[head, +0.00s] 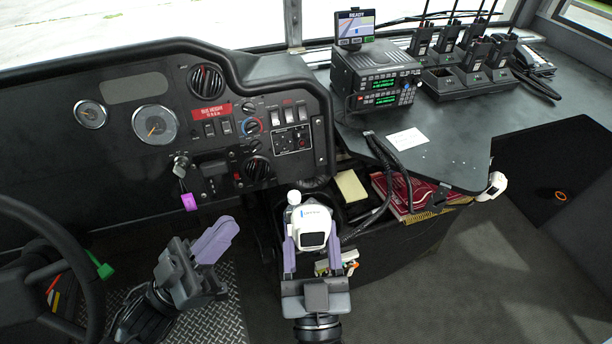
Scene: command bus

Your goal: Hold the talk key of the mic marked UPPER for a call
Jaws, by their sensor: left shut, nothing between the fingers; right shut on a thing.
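A white hand mic (313,218) with a small blue mark near its top is held by my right gripper (311,236). The purple fingers close on its two sides, in front of the dashboard and above the floor. The mark is too small to read, and I cannot tell whether the talk key is pressed. A second white mic (494,186) sits at the right edge of the dark shelf. Two stacked radio units (376,76) with green displays stand on the shelf; their lettering is unreadable. My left gripper (228,228) is shut and empty, left of the held mic.
A small screen reading READY (356,26) sits on the radios. Several handheld radios (473,60) stand in chargers behind right. A white card (407,139) and black cables (385,165) lie by the shelf edge. The steering wheel (80,262) is at lower left.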

